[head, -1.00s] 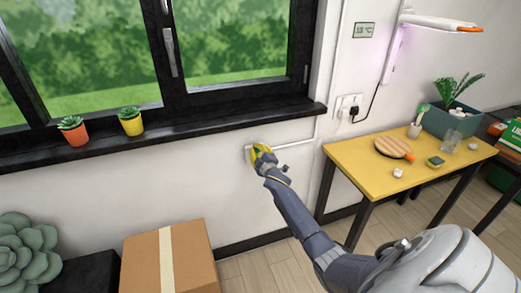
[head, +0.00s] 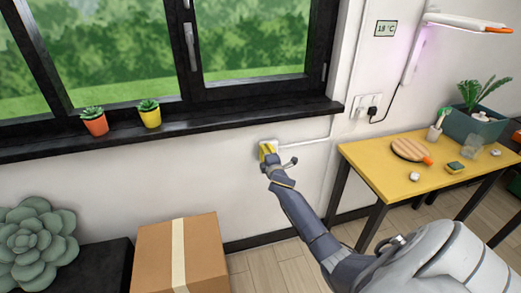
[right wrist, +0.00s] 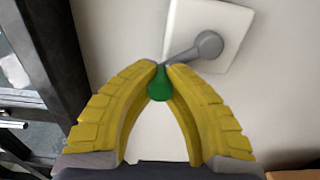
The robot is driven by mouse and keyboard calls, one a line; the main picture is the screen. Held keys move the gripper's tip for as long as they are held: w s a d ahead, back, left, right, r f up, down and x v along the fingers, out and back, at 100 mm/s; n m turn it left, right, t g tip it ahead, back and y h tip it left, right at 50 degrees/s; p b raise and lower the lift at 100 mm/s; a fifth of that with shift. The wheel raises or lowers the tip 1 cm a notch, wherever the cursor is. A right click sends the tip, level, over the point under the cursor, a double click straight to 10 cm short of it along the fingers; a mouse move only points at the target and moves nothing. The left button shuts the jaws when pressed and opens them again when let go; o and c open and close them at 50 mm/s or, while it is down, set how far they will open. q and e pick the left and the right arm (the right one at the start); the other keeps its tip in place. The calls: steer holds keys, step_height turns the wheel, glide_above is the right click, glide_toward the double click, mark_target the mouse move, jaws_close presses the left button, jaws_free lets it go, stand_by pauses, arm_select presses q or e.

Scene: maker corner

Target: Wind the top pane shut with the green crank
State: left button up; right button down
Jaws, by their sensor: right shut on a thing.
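My right gripper (head: 268,152) has yellow fingers and is at a white wall plate under the window sill. In the right wrist view its fingertips (right wrist: 160,70) are closed around the green crank knob (right wrist: 159,86). A grey crank arm (right wrist: 184,54) runs from the knob up and right to a round grey hub on the white plate (right wrist: 228,20). In the head view the gripper hides the crank, and only part of the plate (head: 266,143) shows. The dark-framed window (head: 256,90) shows only its lower part; the top pane is out of view. My left gripper is not in view.
Two potted succulents, orange (head: 95,122) and yellow (head: 149,115), stand on the black sill (head: 220,122). A cardboard box (head: 200,255) stands below, left of my arm. A yellow table (head: 385,170) with small items is to the right. The wall around the plate is clear.

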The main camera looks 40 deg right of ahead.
steer(key=shift+a+f, duration=0.1)
steer(key=shift+f, duration=0.05)
steer(key=c, duration=1.2)
jaws_free()
steer(key=v, duration=1.2)
